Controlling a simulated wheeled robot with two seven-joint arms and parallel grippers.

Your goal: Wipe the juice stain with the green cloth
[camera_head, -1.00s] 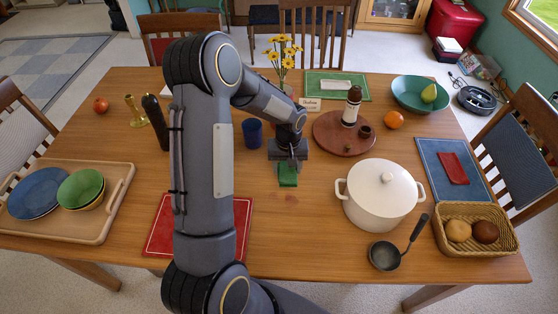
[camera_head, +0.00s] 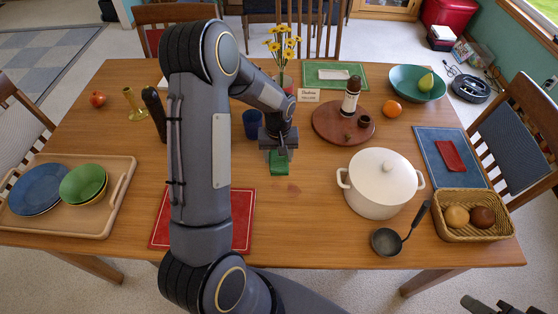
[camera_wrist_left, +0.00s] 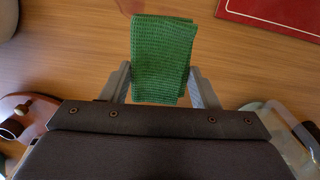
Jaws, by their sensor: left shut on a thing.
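The green cloth (camera_head: 278,163) is a small folded piece in the middle of the wooden table. My left gripper (camera_head: 279,151) points down and is shut on it. In the left wrist view the cloth (camera_wrist_left: 162,58) hangs out between the two fingers, over the tabletop. I cannot tell whether it touches the wood. The juice stain (camera_head: 293,188) is a faint reddish patch just in front of the cloth and slightly right. It also shows at the top edge of the left wrist view (camera_wrist_left: 131,6). My right gripper (camera_head: 482,305) shows only partly at the lower right corner, away from the table.
A white lidded pot (camera_head: 382,185) stands right of the stain, with a ladle (camera_head: 387,241) in front. A red placemat (camera_head: 241,222) lies at front left. A blue cup (camera_head: 251,124) and flower vase (camera_head: 285,79) stand behind. A round wooden board (camera_head: 329,127) lies right of the gripper.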

